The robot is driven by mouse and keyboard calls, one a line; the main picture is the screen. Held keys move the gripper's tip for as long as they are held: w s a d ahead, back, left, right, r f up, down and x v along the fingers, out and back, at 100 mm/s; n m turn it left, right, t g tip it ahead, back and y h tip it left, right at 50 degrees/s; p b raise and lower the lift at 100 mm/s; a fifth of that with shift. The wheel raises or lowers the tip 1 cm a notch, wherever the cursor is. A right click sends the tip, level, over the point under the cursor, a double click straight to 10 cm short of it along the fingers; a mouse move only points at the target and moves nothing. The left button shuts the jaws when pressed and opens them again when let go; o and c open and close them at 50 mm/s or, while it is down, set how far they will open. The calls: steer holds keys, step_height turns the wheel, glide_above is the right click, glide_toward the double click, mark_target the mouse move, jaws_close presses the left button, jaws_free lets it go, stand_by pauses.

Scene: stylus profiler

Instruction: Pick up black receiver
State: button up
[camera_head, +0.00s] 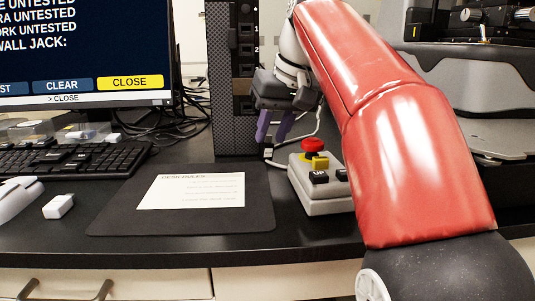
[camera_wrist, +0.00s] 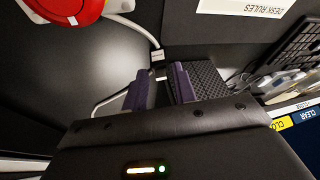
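My gripper (camera_head: 273,138) points down near the front of the black perforated tower (camera_head: 234,80). Its two purple fingers are apart, and the wrist view shows the gap between them (camera_wrist: 160,85). I see nothing clearly held there. A small pale connector (camera_wrist: 158,55) on a white cable lies just beyond the fingertips in the wrist view. It appears in the head view as a small light-and-dark piece (camera_head: 268,152) on the desk below the fingers. I cannot make out a separate black receiver; it may be hidden or blend with the black desk.
A control box (camera_head: 318,180) with a red button stands right of the gripper. A dark mat (camera_head: 110,215) with a white paper (camera_head: 195,191) lies in front. A keyboard (camera_head: 70,160), monitor (camera_head: 80,45) and small white block (camera_head: 58,206) are at left. Loose cables lie behind.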

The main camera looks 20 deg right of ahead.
mark_target(268, 141)
steer(key=x, duration=0.3)
steer(key=shift+f+b, duration=0.3)
steer(key=shift+b, duration=0.05)
jaws_close()
steer(key=shift+w+r, duration=0.1)
steer(key=shift+r, duration=0.05)
